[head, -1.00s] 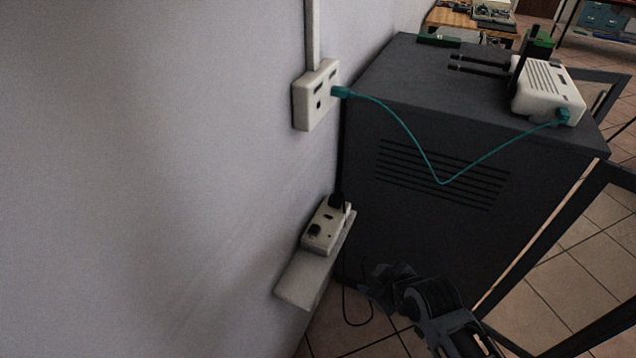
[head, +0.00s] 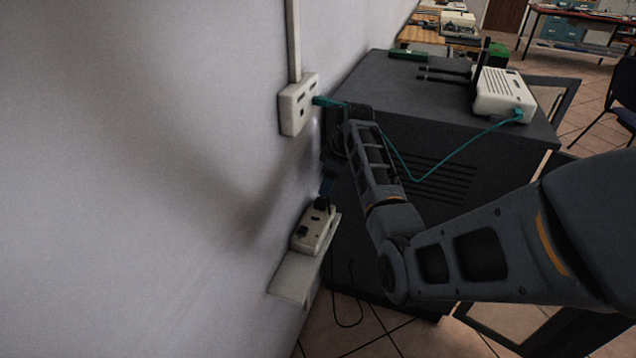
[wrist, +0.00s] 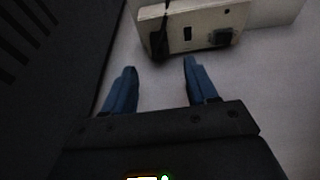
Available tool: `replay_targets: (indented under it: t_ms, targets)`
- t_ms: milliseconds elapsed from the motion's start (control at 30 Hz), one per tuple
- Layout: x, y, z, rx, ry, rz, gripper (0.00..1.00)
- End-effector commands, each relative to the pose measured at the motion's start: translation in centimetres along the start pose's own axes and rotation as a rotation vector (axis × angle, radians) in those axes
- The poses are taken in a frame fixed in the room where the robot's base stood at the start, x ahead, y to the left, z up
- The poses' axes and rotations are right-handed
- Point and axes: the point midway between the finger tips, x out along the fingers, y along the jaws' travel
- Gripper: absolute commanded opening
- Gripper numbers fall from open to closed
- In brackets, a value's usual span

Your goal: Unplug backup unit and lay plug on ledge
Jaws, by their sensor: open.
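A pale power strip (head: 311,232) lies on a small ledge (head: 293,278) against the wall. A black plug (head: 321,204) sits at its far end, by the cabinet. My gripper (head: 328,184) is just above that plug, with its blue fingers pointing down. In the wrist view the fingers (wrist: 160,76) are spread with nothing between them, and the strip (wrist: 203,24) lies beyond the tips. A dark upright plug (wrist: 157,42) stands at the strip's left and a square black piece (wrist: 222,38) at its right. I cannot tell which plug belongs to the backup unit.
A wall outlet (head: 298,104) holds a teal cable (head: 453,158) running to a white box (head: 503,94) on the dark cabinet (head: 470,137). My arm passes close to this cable. A thin black cord (head: 345,324) hangs below the ledge. The ledge's near end is bare.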

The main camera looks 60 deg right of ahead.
Motion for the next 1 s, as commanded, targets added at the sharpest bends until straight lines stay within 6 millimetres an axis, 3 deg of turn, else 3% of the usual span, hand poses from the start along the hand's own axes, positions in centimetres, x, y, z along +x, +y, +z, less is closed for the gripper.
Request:
replay_targets:
  t_ms: [600, 1000]
  targets:
    - [7.2, 0.0, 0.0, 0.001, -0.001, -0.002, 0.57]
    - [7.7, 0.0, 0.0, 0.001, 0.000, -0.001, 0.56]
